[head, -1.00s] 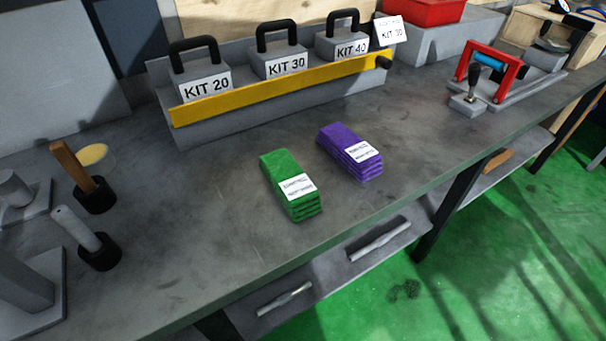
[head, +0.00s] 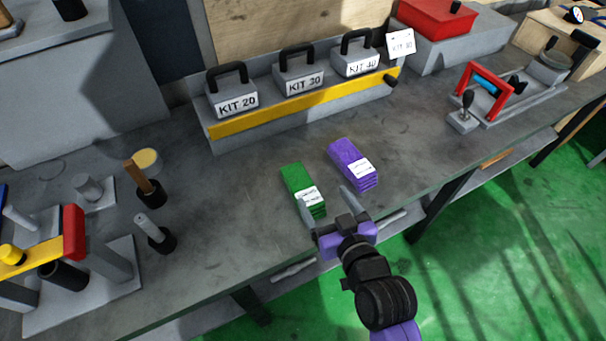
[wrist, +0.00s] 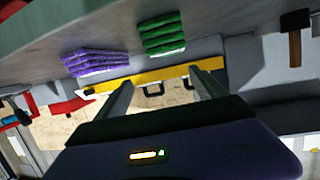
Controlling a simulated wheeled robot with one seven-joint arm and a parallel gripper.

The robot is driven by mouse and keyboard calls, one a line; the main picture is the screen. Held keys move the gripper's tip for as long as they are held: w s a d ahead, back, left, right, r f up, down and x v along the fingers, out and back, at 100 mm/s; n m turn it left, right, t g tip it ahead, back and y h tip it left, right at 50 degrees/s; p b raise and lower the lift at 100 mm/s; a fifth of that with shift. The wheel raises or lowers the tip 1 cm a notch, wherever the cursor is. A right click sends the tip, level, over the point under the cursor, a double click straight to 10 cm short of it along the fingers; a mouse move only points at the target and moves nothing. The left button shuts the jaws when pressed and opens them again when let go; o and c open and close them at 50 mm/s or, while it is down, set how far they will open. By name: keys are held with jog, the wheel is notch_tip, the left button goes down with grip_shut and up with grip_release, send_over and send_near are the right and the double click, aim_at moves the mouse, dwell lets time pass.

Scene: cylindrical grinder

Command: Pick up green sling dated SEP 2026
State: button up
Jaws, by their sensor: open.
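The green sling (head: 298,183) is a folded stack with a white label on its near end, lying on the grey bench. The label is too small to read a date. It also shows in the wrist view (wrist: 161,33), near the top. My gripper (head: 328,201) is open and empty at the bench's front edge, and in the head view its left finger overlaps the sling's near end. I cannot tell whether it touches. In the wrist view both fingers (wrist: 163,89) are spread, with nothing between them.
A purple folded sling (head: 350,160) lies just right of the green one. Behind them stands a grey rack with a yellow bar (head: 300,102) and KIT 20, 30 and 40 blocks. Handled tools (head: 150,185) stand at left. The bench (head: 235,190) left of the slings is clear.

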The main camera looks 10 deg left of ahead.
aim_at(302, 186)
jog(key=a+f+g, duration=0.1)
jog(key=w+a+n, duration=0.1)
jog(key=shift+a+f+g, duration=0.35)
jog(key=shift+a+g, duration=0.05)
jog(key=shift+p+x, duration=0.65)
jog(key=shift+x, duration=3.1)
jog(key=shift+r, duration=0.1)
grip_shut()
